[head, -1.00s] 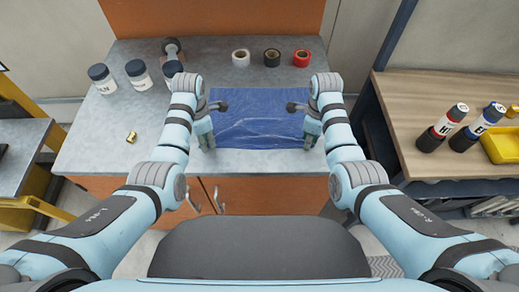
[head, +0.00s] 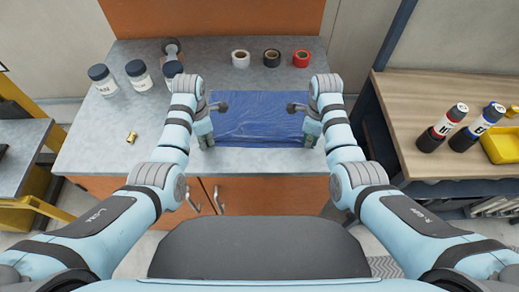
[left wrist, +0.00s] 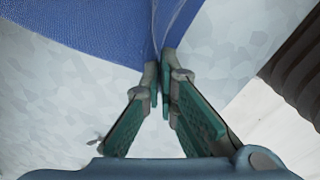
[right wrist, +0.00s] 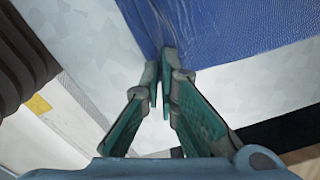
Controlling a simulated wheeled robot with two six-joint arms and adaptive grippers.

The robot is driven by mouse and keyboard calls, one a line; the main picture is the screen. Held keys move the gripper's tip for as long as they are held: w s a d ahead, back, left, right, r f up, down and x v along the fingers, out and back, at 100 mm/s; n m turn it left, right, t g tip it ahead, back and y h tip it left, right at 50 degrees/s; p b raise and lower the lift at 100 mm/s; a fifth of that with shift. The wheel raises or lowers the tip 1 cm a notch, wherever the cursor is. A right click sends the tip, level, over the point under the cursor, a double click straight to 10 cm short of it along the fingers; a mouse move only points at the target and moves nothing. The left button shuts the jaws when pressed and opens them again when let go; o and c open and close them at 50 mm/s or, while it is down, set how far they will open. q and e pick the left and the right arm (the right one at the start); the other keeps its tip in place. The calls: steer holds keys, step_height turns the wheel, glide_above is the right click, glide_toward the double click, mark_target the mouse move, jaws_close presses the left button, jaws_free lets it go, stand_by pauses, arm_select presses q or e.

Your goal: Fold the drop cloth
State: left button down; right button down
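The blue drop cloth (head: 262,112) lies spread on the grey workbench top, with light wrinkles. My left gripper (head: 206,146) is at its near left corner. In the left wrist view the fingertips (left wrist: 162,80) are close together, with the cloth's corner (left wrist: 158,42) pinched between them. My right gripper (head: 312,144) is at the near right corner. In the right wrist view its fingertips (right wrist: 162,75) are close together on the cloth's corner (right wrist: 168,40). The fingers hide the very corners.
Several jars (head: 138,75) stand at the bench's left, with a small brass fitting (head: 131,137) nearby. Three tape rolls (head: 272,57) lie behind the cloth. A wooden side table (head: 420,100) at right holds bottles and a yellow bin (head: 503,145). Bare bench surrounds the cloth.

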arm_select(q)
steer(key=shift+s+f, duration=0.1)
steer(key=shift+f, duration=0.05)
arm_select(e)
steer(key=shift+f, duration=0.1)
stand_by(0.5)
